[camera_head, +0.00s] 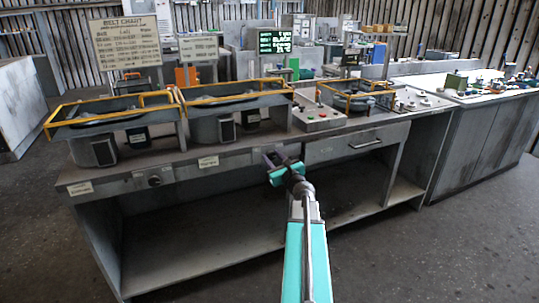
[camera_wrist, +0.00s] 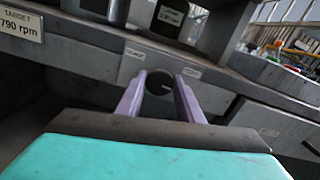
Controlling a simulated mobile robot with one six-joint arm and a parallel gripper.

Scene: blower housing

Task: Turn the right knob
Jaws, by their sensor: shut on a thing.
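The right knob (camera_wrist: 159,83) is a dark round knob on the grey front panel of the bench, seen in the wrist view. My gripper (camera_wrist: 161,78) has its two pale purple fingers on either side of the knob, shut on it. In the head view my gripper (camera_head: 273,159) is at the bench front, left of the drawer, and hides the right knob. Another dark knob (camera_head: 154,181) sits farther left on the same front panel.
Two grey blower housings with yellow rails (camera_head: 95,115) (camera_head: 235,95) stand on the bench. A control box with coloured buttons (camera_head: 318,118) is to their right. A drawer (camera_head: 357,143) is right of my gripper. The lower shelf (camera_head: 190,250) looks empty.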

